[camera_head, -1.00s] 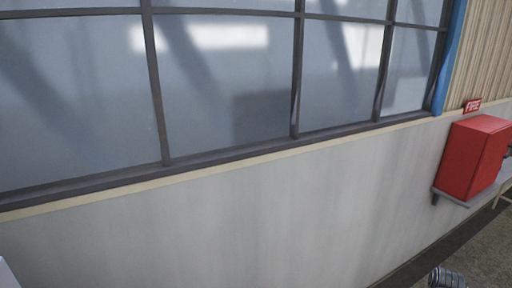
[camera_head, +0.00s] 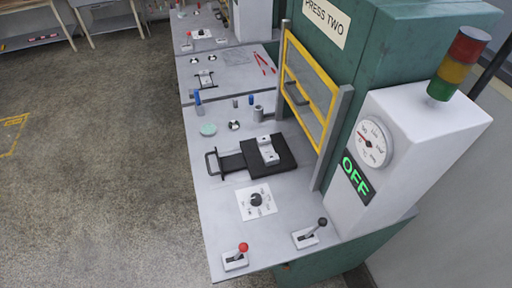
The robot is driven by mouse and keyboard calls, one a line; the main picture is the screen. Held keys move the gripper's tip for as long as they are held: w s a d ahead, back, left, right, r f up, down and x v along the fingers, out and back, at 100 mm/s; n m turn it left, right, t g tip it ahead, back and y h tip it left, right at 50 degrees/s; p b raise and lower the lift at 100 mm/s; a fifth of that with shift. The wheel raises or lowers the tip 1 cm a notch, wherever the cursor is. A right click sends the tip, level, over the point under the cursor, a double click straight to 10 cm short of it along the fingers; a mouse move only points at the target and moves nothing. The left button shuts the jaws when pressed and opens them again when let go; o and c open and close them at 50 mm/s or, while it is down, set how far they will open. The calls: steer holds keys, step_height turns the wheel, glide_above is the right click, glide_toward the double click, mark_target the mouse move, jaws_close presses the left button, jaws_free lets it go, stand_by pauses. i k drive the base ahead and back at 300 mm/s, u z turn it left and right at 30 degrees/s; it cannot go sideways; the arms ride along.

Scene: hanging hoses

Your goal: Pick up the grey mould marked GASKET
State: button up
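A small light grey block (camera_head: 268,150), which looks like a mould, lies on a black plate (camera_head: 284,152) on the near grey bench. Dark marks show on its top, but they are too small to read, so I cannot tell whether it says GASKET. A dark tray with a loop handle (camera_head: 213,163) sticks out to the left of the plate. A smaller pale piece (camera_head: 205,80) with a dark frame lies on the bench farther back; I cannot read any mark on it. My gripper is not in view.
A green press marked PRESS TWO (camera_head: 390,45), with a yellow-framed guard (camera_head: 306,85), stands right of the block. A white cabinet (camera_head: 415,130) shows OFF. Levers (camera_head: 236,257) and a dial panel (camera_head: 256,201) are at the bench's near end. The floor (camera_head: 100,170) on the left is clear.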

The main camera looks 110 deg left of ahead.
mark_target(267, 149)
steer(key=u, duration=5.35)
steer(key=i, duration=1.65)
steer(key=z, duration=0.05)
